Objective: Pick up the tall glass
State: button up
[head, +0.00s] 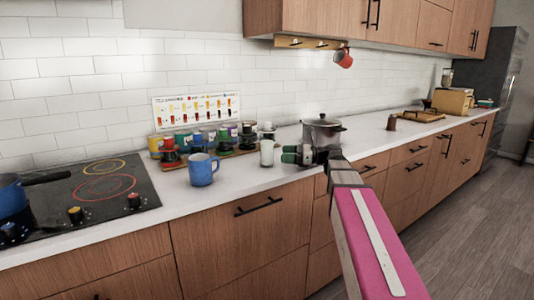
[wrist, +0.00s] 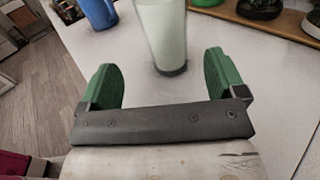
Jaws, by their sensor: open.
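The tall glass (head: 267,153), pale and whitish, stands upright on the white counter, just left of my gripper in the head view. My gripper (head: 290,154) has green finger pads and is open and empty, low over the counter and pointing at the glass. In the wrist view the glass (wrist: 166,35) appears ahead, its base lined up with the gap between the two fingers (wrist: 162,75). Neither finger visibly touches it. Its top is cut off by the frame there.
A blue mug (head: 202,169) stands left of the glass. Several cups and jars stand behind on a wooden board (head: 226,153). A dark pot (head: 322,132) is close behind my gripper. A cooktop (head: 90,195) lies at left. Counter right of the pot is partly clear.

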aim_at(267, 153)
jog(key=shift+w+a, duration=0.3)
jog(key=shift+a, duration=1)
jog(key=shift+w+a, duration=0.25)
jog(key=shift+a, duration=1.05)
jog(key=shift+w+a, duration=0.3)
jog(key=shift+a, duration=1)
jog(key=c, duration=1.1)
